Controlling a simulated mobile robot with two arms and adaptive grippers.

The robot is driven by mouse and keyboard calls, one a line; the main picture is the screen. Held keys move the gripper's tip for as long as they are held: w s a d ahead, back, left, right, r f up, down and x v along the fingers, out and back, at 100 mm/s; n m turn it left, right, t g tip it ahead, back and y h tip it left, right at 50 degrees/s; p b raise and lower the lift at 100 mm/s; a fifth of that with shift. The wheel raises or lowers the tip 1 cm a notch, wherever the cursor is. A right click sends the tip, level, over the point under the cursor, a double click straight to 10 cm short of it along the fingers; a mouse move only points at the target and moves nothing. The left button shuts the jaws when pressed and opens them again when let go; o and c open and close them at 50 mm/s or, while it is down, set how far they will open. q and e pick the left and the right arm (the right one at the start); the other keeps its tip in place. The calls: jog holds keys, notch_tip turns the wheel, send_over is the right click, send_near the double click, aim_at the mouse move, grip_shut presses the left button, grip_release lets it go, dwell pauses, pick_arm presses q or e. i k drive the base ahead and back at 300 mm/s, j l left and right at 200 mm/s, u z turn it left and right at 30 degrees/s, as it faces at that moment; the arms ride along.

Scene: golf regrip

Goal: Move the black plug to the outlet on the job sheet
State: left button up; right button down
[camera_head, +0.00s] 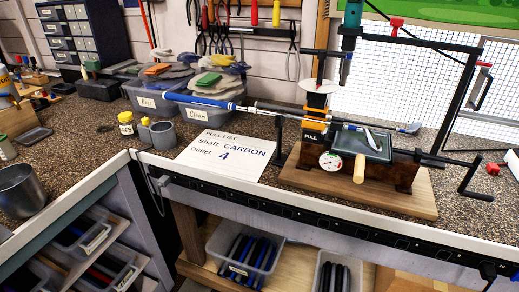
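The job sheet (227,155) lies on the bench top and reads "PULL LIST", "Shaft CARBON", "Outlet 4". A dark outlet strip (330,222) runs along the bench's front edge; its outlet numbers are too small to read. A black plug (487,270) appears to sit at the strip's right end, near the picture's lower right corner, with a dark cord below it. A grey fitting with a cable (160,183) is at the strip's left end. Neither of my grippers is in view.
A pulling rig on a wooden base (420,198) holds a golf club (285,112) lengthwise, with a crank (474,180) at right. Bins of grips (243,256) sit below the bench. A metal cup (20,188) stands left.

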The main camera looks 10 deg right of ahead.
aim_at(488, 272)
jog(key=z, duration=0.4)
jog(key=l+z, duration=0.1)
jog(key=z, duration=0.7)
jog(key=i+z, duration=0.1)
jog(key=z, duration=0.7)
jog(key=i+l, duration=0.05)
